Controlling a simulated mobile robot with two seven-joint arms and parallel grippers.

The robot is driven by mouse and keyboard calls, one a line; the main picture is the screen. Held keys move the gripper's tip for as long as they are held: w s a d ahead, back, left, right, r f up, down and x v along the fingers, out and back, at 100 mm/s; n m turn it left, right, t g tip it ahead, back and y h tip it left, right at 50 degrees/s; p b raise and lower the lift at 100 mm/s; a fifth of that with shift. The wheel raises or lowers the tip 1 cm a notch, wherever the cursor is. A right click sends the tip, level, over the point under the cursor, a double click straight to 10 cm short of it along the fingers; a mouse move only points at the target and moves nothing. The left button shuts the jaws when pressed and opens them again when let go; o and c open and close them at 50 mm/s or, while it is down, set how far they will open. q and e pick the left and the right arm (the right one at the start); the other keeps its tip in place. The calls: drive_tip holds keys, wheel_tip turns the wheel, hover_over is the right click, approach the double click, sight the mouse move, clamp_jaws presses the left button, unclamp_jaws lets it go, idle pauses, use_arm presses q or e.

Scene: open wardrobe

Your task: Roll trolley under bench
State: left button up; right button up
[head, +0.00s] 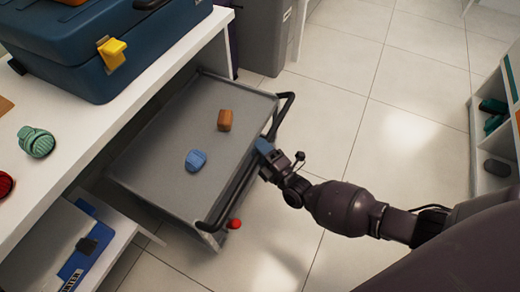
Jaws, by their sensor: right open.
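The grey trolley (165,160) stands on the tiled floor, partly under the white bench (62,165); its far left part is hidden beneath the bench top. A dark handle (284,112) runs along its right side. A brown block (224,120) and a blue rounded item (196,160) lie on its top. My right gripper (268,155) is at the handle's middle, with its fingertips close to the bar; whether they touch it is unclear. It is open. My left gripper is not in view.
A blue toolbox (90,50), a green item (36,142) and a red item (5,184) sit on the bench. A red ball (235,224) is at the trolley's near corner. Grey bins (262,35) stand behind. White shelves (492,150) are at right; floor between is clear.

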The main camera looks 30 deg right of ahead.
clamp_jaws()
drive_tip(key=shift+w, duration=0.1)
idle(0.4)
